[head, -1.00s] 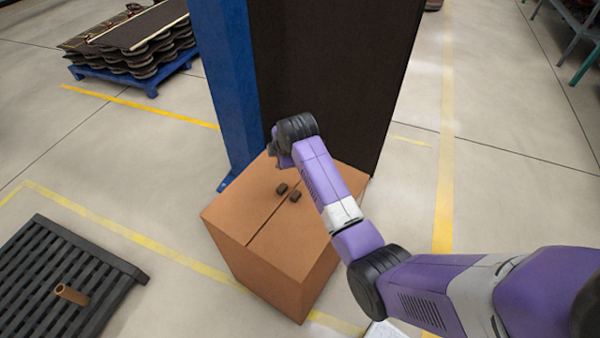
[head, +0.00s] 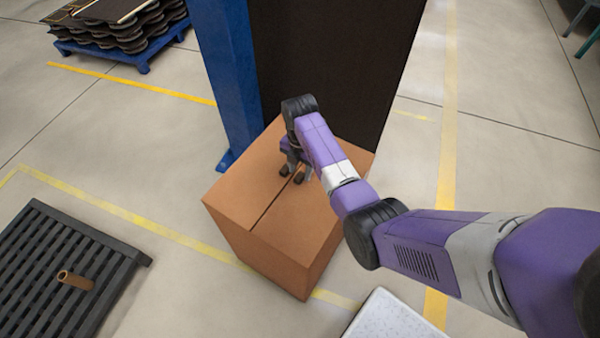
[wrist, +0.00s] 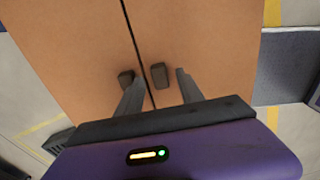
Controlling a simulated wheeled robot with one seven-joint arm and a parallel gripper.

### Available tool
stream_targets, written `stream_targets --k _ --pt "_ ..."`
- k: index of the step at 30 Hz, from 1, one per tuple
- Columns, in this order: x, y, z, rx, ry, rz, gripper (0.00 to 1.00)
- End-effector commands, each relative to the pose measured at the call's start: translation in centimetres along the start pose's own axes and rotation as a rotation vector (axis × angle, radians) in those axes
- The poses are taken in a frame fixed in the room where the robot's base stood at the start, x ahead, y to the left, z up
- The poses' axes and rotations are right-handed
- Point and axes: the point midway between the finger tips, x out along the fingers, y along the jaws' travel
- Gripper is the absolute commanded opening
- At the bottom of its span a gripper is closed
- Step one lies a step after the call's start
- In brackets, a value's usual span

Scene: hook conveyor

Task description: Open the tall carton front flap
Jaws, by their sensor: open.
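The tall brown carton (head: 240,196) stands upright on the floor, its top closed by two flaps that meet at a straight seam. Two small dark grip blocks sit near the seam, one on each flap. In the wrist view I see the left block (wrist: 126,77) and the right block (wrist: 160,76) on either side of the seam on the carton top (wrist: 70,60). My gripper (head: 294,163) is low over the carton top. In the wrist view its fingers (wrist: 160,82) are open, with the right block between them and the left block beside the left finger. I cannot tell whether they touch.
A blue post (head: 230,80) and a dark panel (head: 335,60) stand directly behind the carton. A black slatted pallet (head: 60,265) with a brown tube (head: 75,280) lies at left. A pale speckled slab (head: 392,318) is at the bottom.

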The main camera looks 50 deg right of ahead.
Motion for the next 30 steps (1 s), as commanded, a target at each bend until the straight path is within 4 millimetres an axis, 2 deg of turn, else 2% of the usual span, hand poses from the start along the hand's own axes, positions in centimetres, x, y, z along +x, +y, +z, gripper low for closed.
stream_targets --k 6,14,17,21,30 --pt "1.7 0.1 0.0 0.000 -0.001 0.001 0.45" --pt "1.8 0.1 0.0 0.000 -0.001 0.001 0.45" --pt "1.8 0.1 0.0 0.000 -0.001 0.002 0.29" --pt "1.8 0.1 0.0 0.001 -0.001 0.002 0.01" --pt "1.8 0.0 0.0 0.001 -0.001 0.002 0.00"
